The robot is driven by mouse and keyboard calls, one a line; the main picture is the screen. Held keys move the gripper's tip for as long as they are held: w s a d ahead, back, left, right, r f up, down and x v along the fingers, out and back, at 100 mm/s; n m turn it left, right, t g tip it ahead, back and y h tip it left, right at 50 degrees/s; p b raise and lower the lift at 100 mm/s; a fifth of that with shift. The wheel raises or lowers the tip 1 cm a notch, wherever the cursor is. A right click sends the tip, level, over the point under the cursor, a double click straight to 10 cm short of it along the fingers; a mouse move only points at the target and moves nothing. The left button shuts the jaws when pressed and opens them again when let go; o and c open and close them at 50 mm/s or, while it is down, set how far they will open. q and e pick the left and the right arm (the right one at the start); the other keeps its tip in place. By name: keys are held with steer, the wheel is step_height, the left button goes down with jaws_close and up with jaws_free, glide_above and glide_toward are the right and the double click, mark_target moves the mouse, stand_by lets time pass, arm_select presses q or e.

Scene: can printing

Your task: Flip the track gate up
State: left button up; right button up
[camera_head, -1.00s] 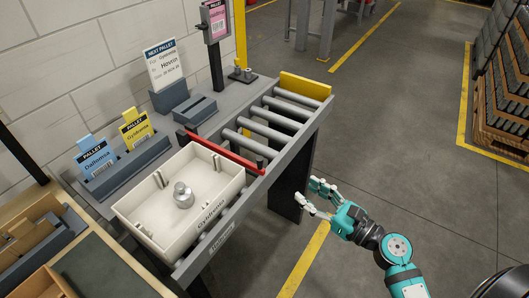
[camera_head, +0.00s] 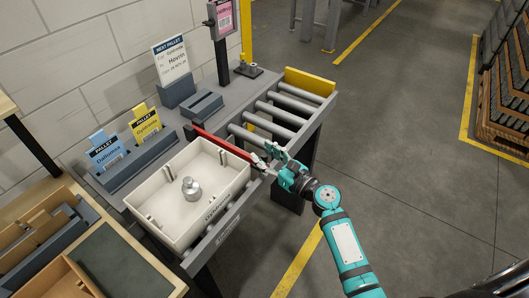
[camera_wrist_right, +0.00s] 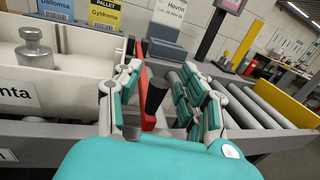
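The track gate is a red bar (camera_head: 219,142) lying low across the roller track, just beyond the white tray. Its near end with a dark knob (camera_wrist_right: 156,95) shows in the right wrist view. My right gripper (camera_head: 267,158) is at that near end. In the right wrist view its fingers (camera_wrist_right: 160,95) stand apart on either side of the knob, with visible gaps. My left gripper is in neither view.
The white tray (camera_head: 222,196) holds a silver weight (camera_head: 191,188) and sits on the track left of the gate. Bare rollers (camera_head: 273,122) lead to a yellow end stop (camera_head: 309,81). Card holders (camera_head: 140,165) stand behind the tray. Open floor lies to the right.

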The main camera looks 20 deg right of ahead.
steer(key=shift+a, duration=0.1)
steer(key=shift+c, duration=0.5)
steer(key=shift+w, duration=0.1)
jaws_close()
steer(key=shift+w+f, duration=0.1)
steer(key=shift+f, duration=0.05)
